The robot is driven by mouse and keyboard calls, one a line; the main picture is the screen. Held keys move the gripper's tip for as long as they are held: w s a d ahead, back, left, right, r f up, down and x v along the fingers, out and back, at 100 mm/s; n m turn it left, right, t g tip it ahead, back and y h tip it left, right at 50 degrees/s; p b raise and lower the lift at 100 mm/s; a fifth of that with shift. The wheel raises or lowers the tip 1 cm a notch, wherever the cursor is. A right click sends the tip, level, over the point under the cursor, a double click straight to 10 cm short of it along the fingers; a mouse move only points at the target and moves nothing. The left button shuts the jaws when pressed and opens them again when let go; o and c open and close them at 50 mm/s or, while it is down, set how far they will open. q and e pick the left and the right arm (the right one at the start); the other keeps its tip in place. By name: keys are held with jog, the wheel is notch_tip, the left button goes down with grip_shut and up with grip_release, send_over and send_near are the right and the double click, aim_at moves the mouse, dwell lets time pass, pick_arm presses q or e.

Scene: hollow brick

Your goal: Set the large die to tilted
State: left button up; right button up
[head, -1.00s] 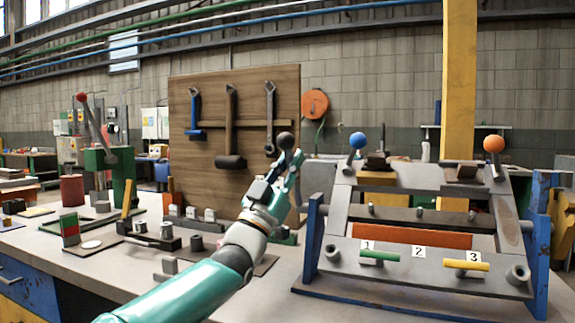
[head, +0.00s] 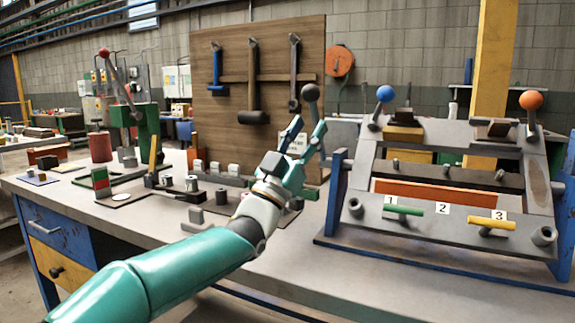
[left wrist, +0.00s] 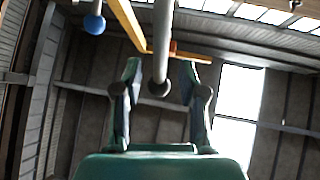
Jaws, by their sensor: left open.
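I cannot tell which part is the large die. A lever with a dark grey ball (head: 310,92) stands just left of the sloped rack (head: 455,178). My left gripper (head: 306,128) is below that ball, with its fingers apart. In the left wrist view a grey rod with a dark end (left wrist: 160,40) shows between the open fingers of my left gripper (left wrist: 160,66); I see no grip on it. The rack carries a blue-ball lever (head: 386,94) and an orange-ball lever (head: 531,100). My right gripper is out of view.
The rack has a green handle (head: 404,210) and a yellow handle (head: 491,222) beside number labels. A wooden tool board (head: 225,110) stands behind my gripper. A green press (head: 135,118) and small blocks stand at left. The bench front (head: 290,270) is mostly clear.

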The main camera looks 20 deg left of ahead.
pick_arm(q)
jog(key=v, duration=0.8)
jog(key=shift+f, duration=0.15)
